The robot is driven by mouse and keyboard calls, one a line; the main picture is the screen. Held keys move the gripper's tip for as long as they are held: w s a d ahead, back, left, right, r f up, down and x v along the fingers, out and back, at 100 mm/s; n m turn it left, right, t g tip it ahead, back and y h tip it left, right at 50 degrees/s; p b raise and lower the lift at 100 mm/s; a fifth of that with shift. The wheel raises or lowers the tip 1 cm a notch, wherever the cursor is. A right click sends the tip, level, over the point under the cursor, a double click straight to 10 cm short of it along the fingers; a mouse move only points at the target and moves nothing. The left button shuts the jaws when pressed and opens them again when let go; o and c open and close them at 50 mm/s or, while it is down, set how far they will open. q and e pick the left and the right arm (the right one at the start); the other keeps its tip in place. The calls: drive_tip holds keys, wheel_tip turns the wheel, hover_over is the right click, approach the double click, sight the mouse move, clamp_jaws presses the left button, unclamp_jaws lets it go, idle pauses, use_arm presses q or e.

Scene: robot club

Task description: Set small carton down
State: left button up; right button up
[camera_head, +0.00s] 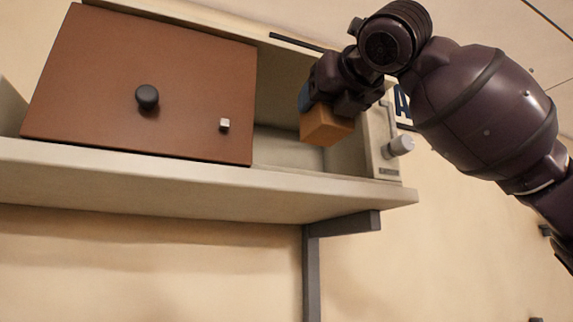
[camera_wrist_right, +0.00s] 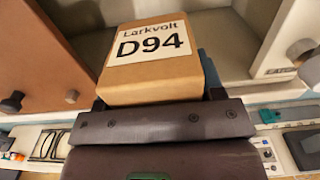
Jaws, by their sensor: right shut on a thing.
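The small carton (camera_head: 325,128) is an orange-brown box held in my right gripper (camera_head: 328,103), at the open right part of the wall cabinet. In the right wrist view the carton (camera_wrist_right: 152,72) shows a white label reading "Larkvolt D94". My right gripper (camera_wrist_right: 160,103) is shut on it; the carton hides most of the fingers. The carton appears in front of or within the opening; its exact depth I cannot tell. The light cabinet floor (camera_head: 285,150) shows below and left of it. My left gripper is not in view.
A brown door panel (camera_head: 190,85) with a dark round knob (camera_head: 147,97) covers the cabinet's left part. A pale right side panel (camera_head: 383,140) with a grey knob (camera_head: 399,146) bounds the opening. A pale shelf (camera_head: 200,188) runs below. The bay inside looks empty.

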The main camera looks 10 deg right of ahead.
drive_tip(key=w+a+p, duration=0.1)
drive_tip(key=w, duration=0.4)
drive_tip(key=w+a+p, duration=0.1)
drive_tip(key=w, duration=0.4)
drive_tip(key=w+a+p, duration=0.1)
drive_tip(key=w, duration=0.4)
drive_tip(key=shift+d+f, duration=0.1)
drive_tip(key=shift+f, duration=1.65)
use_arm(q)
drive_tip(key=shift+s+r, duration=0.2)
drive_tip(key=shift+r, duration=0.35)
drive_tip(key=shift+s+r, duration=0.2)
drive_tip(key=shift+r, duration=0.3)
use_arm(e)
drive_tip(key=shift+s, duration=0.1)
drive_tip(key=shift+f, duration=0.1)
drive_tip(key=o, duration=1)
drive_tip(key=shift+o, duration=0.2)
